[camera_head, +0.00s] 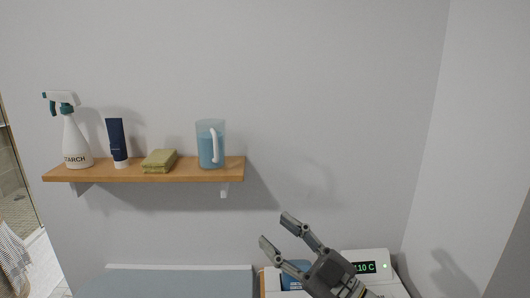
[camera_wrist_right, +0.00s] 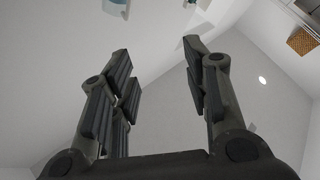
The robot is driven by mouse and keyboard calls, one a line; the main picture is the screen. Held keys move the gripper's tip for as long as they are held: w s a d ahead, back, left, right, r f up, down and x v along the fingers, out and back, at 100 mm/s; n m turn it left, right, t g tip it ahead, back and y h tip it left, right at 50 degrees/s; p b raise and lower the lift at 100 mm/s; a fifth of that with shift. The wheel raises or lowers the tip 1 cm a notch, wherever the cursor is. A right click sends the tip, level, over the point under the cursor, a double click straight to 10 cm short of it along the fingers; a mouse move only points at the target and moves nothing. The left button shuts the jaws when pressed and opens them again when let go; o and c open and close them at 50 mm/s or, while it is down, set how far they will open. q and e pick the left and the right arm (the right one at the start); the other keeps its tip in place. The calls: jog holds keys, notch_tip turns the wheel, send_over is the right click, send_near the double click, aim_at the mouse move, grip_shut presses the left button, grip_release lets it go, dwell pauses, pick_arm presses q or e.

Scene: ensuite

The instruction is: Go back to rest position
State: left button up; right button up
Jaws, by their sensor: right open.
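My right gripper (camera_head: 277,231) is open and empty. In the head view it reaches up and left from the bottom right, in front of the wall and below the right end of the shelf. In the right wrist view its two fingers (camera_wrist_right: 158,68) stand wide apart with nothing between them. My left gripper is in neither view.
A wooden shelf (camera_head: 210,176) on the wall holds a starch spray bottle (camera_head: 75,140), a dark blue tube (camera_head: 116,138), a yellow-green folded cloth (camera_head: 159,161) and a blue pitcher (camera_head: 206,150). A white machine with a green display (camera_head: 366,267) stands below, behind my right gripper.

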jog(key=s+d+f+m+t+h, duration=0.1)
jog(key=s+d+f+m+h, duration=0.1)
jog(key=d+f+m+h, duration=0.7)
jog(key=s+d+f+m+h, duration=0.2)
jog(key=d+f+m+h, duration=0.55)
jog(key=f+h, duration=0.3)
jog(key=s+f+n+g+y, duration=0.1)
jog(key=s+f+g, duration=0.6)
jog(key=s, duration=0.5)
jog(key=s+f+n+g+y, duration=0.1)
jog(key=s+f+g, duration=0.3)
jog(key=s+f, duration=0.6)
jog(key=s+f+g+b, duration=0.1)
jog(key=s+f+b, duration=0.1)
jog(key=f, duration=1.3)
jog(key=s+f+b, duration=0.1)
jog(key=f+b, duration=0.1)
jog(key=f, duration=1.3)
pick_arm(q)
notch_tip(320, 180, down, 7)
jog(key=b, duration=0.3)
pick_arm(e)
jog(key=s+d+f, duration=0.2)
jog(key=s+f, duration=0.6)
jog(key=f, duration=0.1)
jog(key=s+d+f+g, duration=0.1)
jog(key=s+f, duration=0.7)
jog(key=shift+d+f+g, duration=0.3)
jog(key=shift+d+f, duration=0.1)
jog(key=shift+h, duration=0.25)
